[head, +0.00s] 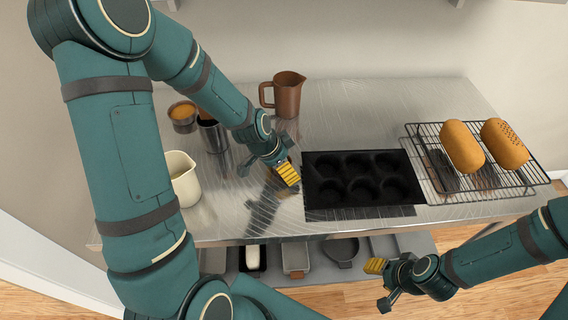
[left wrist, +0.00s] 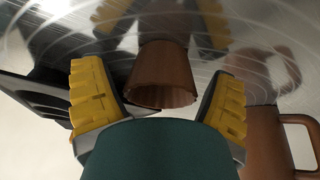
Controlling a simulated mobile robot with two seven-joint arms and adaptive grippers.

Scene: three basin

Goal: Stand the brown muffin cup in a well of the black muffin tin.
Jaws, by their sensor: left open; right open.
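The brown muffin cup (left wrist: 164,78) stands upright on the steel counter in the left wrist view, which looks upside down, with its reflection beside its base. My left gripper (left wrist: 160,102) is open, with one yellow-padded finger on each side of the cup and gaps visible between. In the head view, my left gripper (head: 287,174) is low over the counter, just left of the tin, and I cannot make out the cup there. The black muffin tin (head: 361,178) lies on the counter with several empty wells. My right gripper (head: 378,276) is open and empty in front of the counter.
A brown pitcher (head: 289,96) stands behind my left gripper. A cream jug (head: 183,181), a metal tumbler (head: 212,137) and a small bowl (head: 183,114) stand to the left. A wire rack (head: 510,181) with two loaves is right of the tin. A lower shelf (head: 425,242) holds several pans.

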